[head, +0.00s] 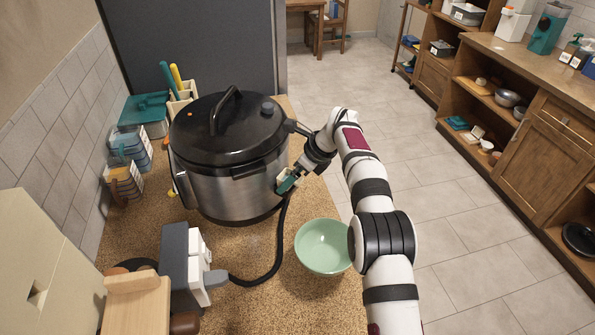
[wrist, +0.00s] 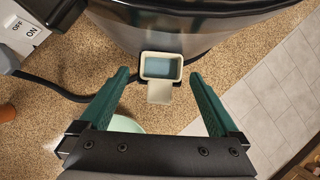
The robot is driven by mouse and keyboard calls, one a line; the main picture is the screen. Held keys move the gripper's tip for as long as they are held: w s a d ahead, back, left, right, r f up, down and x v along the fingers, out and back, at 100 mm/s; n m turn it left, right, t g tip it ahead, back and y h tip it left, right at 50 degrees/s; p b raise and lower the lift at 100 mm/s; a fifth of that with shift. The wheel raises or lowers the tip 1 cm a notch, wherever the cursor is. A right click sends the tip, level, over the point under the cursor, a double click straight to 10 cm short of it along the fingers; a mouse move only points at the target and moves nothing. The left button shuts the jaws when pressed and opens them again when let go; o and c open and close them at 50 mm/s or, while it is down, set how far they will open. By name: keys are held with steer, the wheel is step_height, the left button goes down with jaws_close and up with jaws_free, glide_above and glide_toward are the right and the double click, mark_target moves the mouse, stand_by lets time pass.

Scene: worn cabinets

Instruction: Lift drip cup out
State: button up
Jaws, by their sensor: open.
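The drip cup (wrist: 161,67) is a small cream rectangular cup with bluish water-like contents and a flat tab toward me. It sits at the side of the large steel cooker with a black lid (head: 230,140). In the head view the cup (head: 284,176) is partly hidden by my gripper (head: 289,184). In the wrist view my gripper (wrist: 158,92) is open, its two green fingers to the left and right of the cup's tab, with gaps on both sides. How the cup is held on the cooker is hidden.
A green bowl (head: 324,246) stands on the speckled counter in front of the cooker. A black cable (head: 270,265) runs from a switch box (head: 186,265) to the cooker. Containers (head: 130,150) line the left wall. The counter edge is close on the right.

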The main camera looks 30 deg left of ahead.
jaws_close()
stand_by(0.8)
steer(key=shift+r, duration=0.2)
steer(key=shift+r, duration=0.35)
steer(key=shift+r, duration=0.1)
steer(key=shift+r, duration=1.5)
